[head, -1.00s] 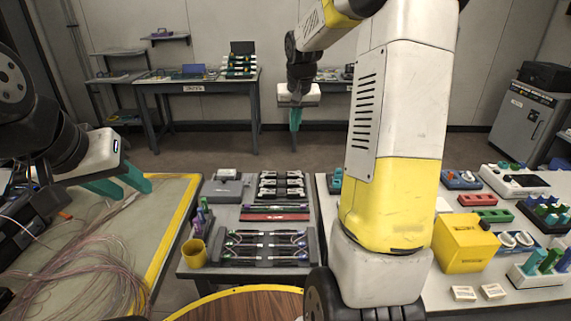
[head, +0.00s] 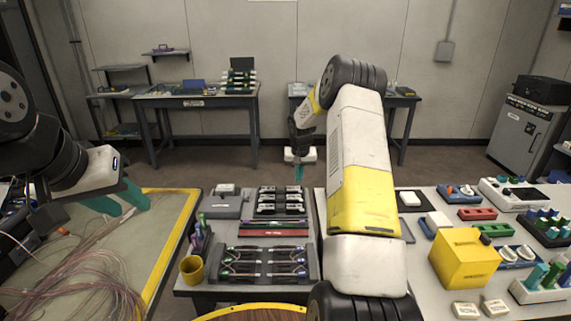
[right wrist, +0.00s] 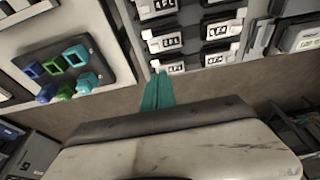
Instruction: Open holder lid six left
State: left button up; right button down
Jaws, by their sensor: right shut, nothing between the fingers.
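A rack of black holders (head: 282,202) with white parts lies on the grey middle table, behind a red strip. The right wrist view shows several holders with white labels close up, in two columns (right wrist: 166,42). I cannot tell which one is holder lid six left. My right gripper (head: 299,174) has teal fingers pressed together and empty. It hangs above the far end of the rack; its fingertips (right wrist: 160,76) show near the lower-left holder in the wrist view, apparently apart from it. My left gripper (head: 124,204) is open and empty over the left table.
A tray with fibre connectors (head: 265,264) lies in front of the rack. A yellow cup (head: 192,269) stands at the table's near left corner. A grey box (head: 225,205) sits left of the rack. A yellow box (head: 465,258) and several coloured parts stand on the right table.

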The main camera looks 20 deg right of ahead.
aim_at(298, 191)
jog(key=shift+s+x, duration=0.25)
jog(key=shift+x, duration=1.05)
jog(key=shift+s+x, duration=0.25)
jog(key=shift+x, duration=1.05)
jog(key=shift+a+f, duration=0.15)
jog(key=shift+f, duration=0.05)
jog(key=shift+a+f+t, duration=0.15)
jog(key=shift+f+t, duration=0.15)
jog(key=shift+t, duration=0.2)
jog(key=shift+s+a+f+t+h, duration=0.1)
jog(key=shift+s+t+h, duration=0.15)
jog(key=shift+t, duration=0.55)
jog(key=shift+s+f+t+h, duration=0.15)
jog(key=shift+t+h, duration=0.2)
jog(key=shift+t, duration=0.45)
jog(key=shift+r, duration=0.25)
jog(key=shift+t, duration=0.3)
jog(key=shift+r, duration=0.15)
